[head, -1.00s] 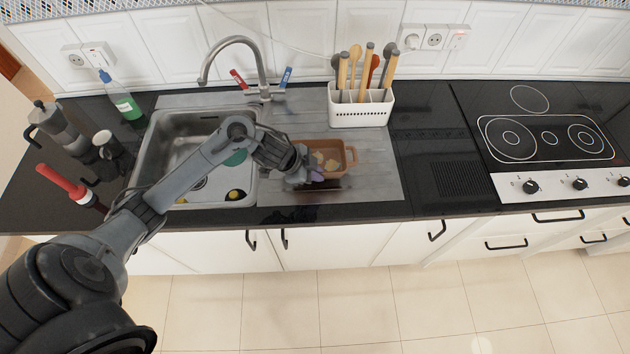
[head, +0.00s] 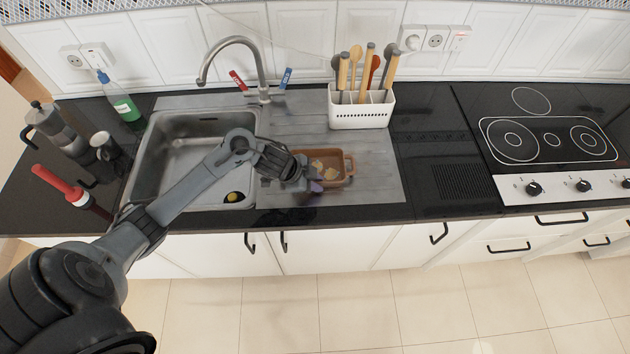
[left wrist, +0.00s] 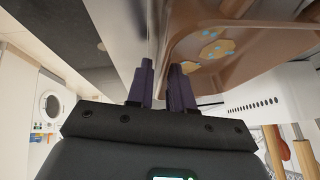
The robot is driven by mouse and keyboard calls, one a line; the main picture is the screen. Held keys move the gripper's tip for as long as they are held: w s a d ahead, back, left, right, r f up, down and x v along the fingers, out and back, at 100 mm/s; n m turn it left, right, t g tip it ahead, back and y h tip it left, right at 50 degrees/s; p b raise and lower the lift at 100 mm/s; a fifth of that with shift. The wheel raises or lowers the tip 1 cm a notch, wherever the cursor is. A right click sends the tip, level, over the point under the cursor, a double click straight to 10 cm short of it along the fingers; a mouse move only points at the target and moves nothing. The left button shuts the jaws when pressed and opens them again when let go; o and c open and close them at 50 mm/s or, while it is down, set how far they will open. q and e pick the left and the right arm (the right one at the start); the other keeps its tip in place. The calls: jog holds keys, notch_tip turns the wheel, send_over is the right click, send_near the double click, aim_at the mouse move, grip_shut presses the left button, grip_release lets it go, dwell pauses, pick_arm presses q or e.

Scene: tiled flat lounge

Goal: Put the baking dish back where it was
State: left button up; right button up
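The brown baking dish (head: 350,166) is at the drainboard right of the sink, level as far as I can see, with pale yellowish pieces inside. In the left wrist view the dish (left wrist: 196,22) fills the upper right, its wall running down to the fingertips. My left gripper (head: 314,186) is at the dish's near left side. Its purple fingers (left wrist: 161,72) stand a narrow gap apart and look closed on the dish's edge; the exact contact is partly hidden. My right gripper is not in view.
The steel drainboard (head: 383,182) has bare room around the dish. The sink (head: 165,150) and tap (head: 262,75) lie to the left. A white utensil holder (head: 360,115) stands behind. The hob (head: 548,140) is far right.

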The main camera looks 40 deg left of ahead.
pick_arm(q)
jog(key=shift+o, duration=0.9)
jog(key=shift+r, duration=0.15)
jog(key=shift+s+a+r, duration=0.1)
jog(key=shift+r, duration=0.2)
jog(key=p+v, duration=0.3)
jog(key=v, duration=0.6)
jog(key=s+d+f+n+t+y, duration=0.2)
jog(key=s+d+n, duration=0.15)
jog(key=d, duration=0.55)
jog(key=s+d+f+n+g, duration=0.1)
jog(key=s+d+n+g, duration=0.1)
jog(key=s, duration=0.4)
jog(key=s+d+f+n+g+y, duration=0.1)
jog(key=s+d+n+g, duration=0.1)
jog(key=s, duration=0.5)
jog(key=shift+s+n, duration=0.35)
jog(key=shift+n, duration=0.1)
